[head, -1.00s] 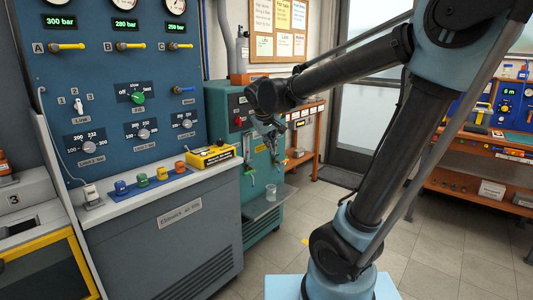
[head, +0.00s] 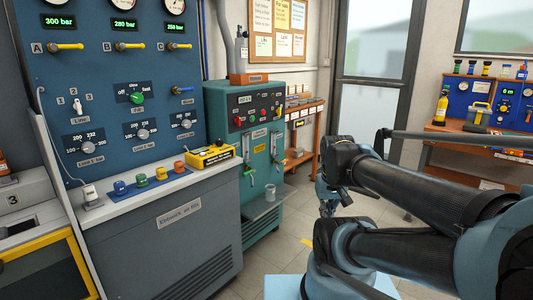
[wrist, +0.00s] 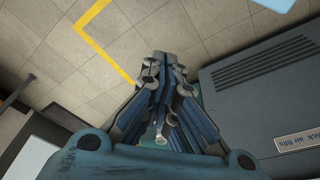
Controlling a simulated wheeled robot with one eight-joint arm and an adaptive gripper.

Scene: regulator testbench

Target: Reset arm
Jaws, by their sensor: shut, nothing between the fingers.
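My arm is folded low at the right of the head view. My gripper (head: 327,207) hangs down from the wrist there, small and partly hidden by my own arm links. In the wrist view my gripper (wrist: 163,62) has its dark fingers drawn together, with nothing held. It is over the tiled floor, apart from the benches.
The blue testbench (head: 110,95) with gauges, knobs and valves stands at left. A teal cabinet (head: 225,108) stands beside it, holding a cup (head: 270,193) on its shelf. An orange workbench (head: 455,134) is at right. Tiled floor (head: 292,215) lies free between.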

